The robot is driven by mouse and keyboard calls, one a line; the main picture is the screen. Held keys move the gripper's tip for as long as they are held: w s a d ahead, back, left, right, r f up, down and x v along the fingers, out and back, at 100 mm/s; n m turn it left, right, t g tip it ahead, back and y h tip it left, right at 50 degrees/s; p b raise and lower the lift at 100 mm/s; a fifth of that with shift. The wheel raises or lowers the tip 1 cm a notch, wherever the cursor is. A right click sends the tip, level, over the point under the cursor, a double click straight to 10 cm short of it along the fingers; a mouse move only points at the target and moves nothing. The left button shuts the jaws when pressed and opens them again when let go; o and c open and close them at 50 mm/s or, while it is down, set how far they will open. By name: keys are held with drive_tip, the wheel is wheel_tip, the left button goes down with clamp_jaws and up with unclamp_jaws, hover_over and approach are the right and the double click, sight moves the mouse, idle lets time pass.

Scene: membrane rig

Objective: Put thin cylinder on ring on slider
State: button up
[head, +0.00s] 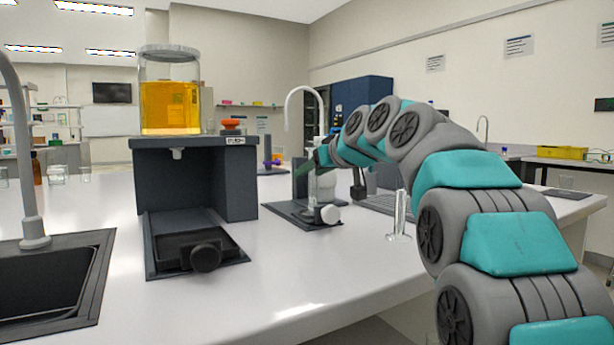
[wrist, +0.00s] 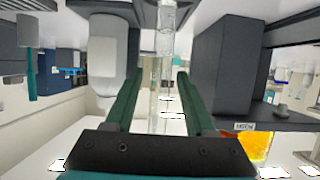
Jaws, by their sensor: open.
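A clear thin cylinder (wrist: 166,45) shows in the wrist view, between the two green fingers of my gripper (wrist: 158,85), with a gap on each side. My gripper (head: 312,167) is open there, partly hidden behind my arm. I cannot make out the ring or whether the cylinder is seated on it.
A larger dark rig (head: 230,180) carries a jar of orange liquid (head: 170,107) and a black-knobbed tray (head: 190,250). A clear upright glass piece (head: 399,218) stands right of the small rig. A sink (head: 50,290) is at left.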

drive_tip(key=v, duration=0.9)
drive_tip(key=shift+b, duration=0.4)
